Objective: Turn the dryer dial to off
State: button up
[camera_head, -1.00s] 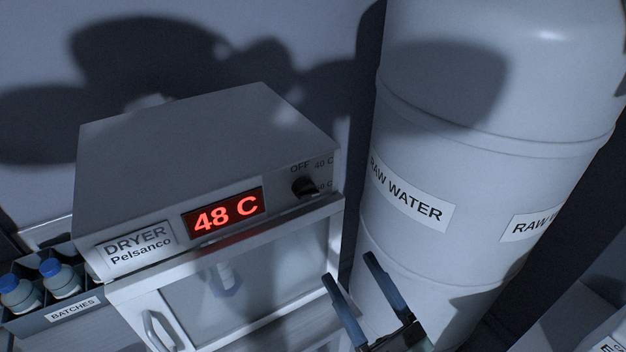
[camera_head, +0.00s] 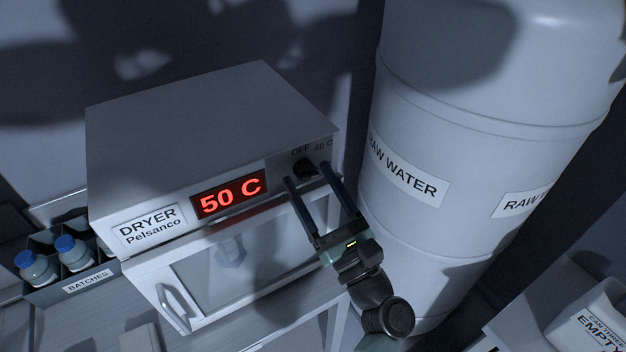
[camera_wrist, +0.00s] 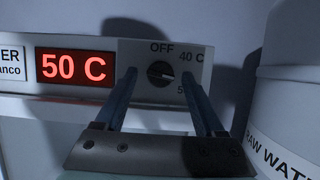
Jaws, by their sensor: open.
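The dryer (camera_head: 200,135) is a pale box with a red display (camera_head: 231,197) reading 50 C. Its dark dial (camera_head: 306,169) sits at the right end of the front panel, below the OFF and 40 C marks. In the wrist view the dial (camera_wrist: 160,74) shows a light pointer line slanting across it, with OFF above, 40 C to the upper right and a partly hidden mark at the lower right. My gripper (camera_head: 307,172) is open in front of the dial. In the wrist view its fingers (camera_wrist: 160,82) stand either side of the dial, apart from it.
A large raw water tank (camera_head: 480,150) stands close to the right of the dryer. A batches tray (camera_head: 88,283) with blue-capped bottles is at the left. The dryer door handle (camera_head: 172,308) sticks out below the panel. A bin marked EMPTY (camera_head: 590,325) is at lower right.

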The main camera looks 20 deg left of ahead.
grip_shut()
